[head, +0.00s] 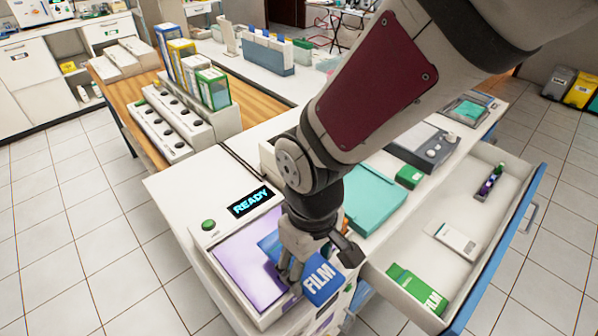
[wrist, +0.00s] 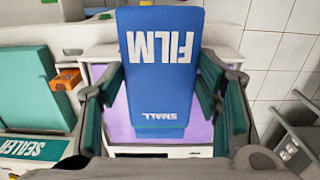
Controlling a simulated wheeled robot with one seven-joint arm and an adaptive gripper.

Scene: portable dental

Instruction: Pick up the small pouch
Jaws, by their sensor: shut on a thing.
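The small pouch is blue with white "FILM" and "SMALL" lettering. It shows in the head view (head: 322,284) at the lower middle and fills the centre of the wrist view (wrist: 160,82). My gripper (head: 300,262) is shut on it, with dark teal finger pads on both its sides in the wrist view (wrist: 163,100). The pouch is over the lilac surface (head: 238,262) of the unit with the "READY" display (head: 250,201). In the head view my fingers hide part of it. I cannot tell how high it is above that surface.
An open drawer (head: 375,283) at the right holds a green film pouch (head: 418,288), a white pack (head: 453,240) and a small dark holder (head: 489,182). A teal sealer (head: 372,197) stands behind my gripper. A wooden table (head: 125,92) with boxes is at the back left.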

